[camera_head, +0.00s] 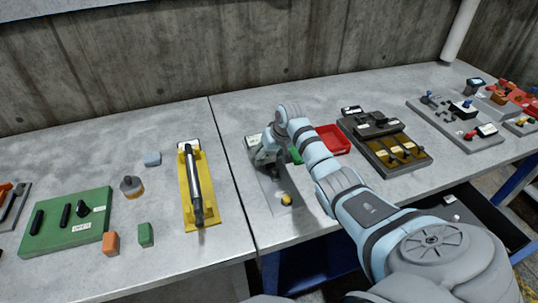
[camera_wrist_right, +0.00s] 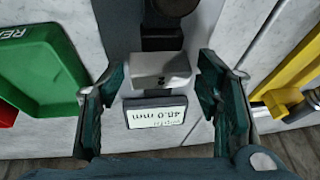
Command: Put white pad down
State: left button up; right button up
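In the head view my right gripper (camera_head: 267,155) is low over the far end of the grey fixture (camera_head: 277,190) and hides the block there. I cannot tell whether the block rests on the fixture. My left gripper is not in view.
A yellow fixture (camera_head: 205,213) with a dark cylinder stands left of my right gripper. A red tray (camera_head: 333,139) and a green tray (camera_wrist_right: 40,65) are on its other side. A green board (camera_head: 65,235) and small blocks lie on the left table. A concrete wall stands behind.

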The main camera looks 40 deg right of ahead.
jog(key=shift+r, duration=0.1)
jog(key=shift+s+r, duration=0.1)
jog(key=shift+r, duration=0.25)
jog(key=p+v, duration=0.2)
jog(key=v, duration=0.9)
jog(key=shift+r+p, duration=0.2)
jog(key=shift+p, duration=0.1)
jog(key=shift+s, duration=0.1)
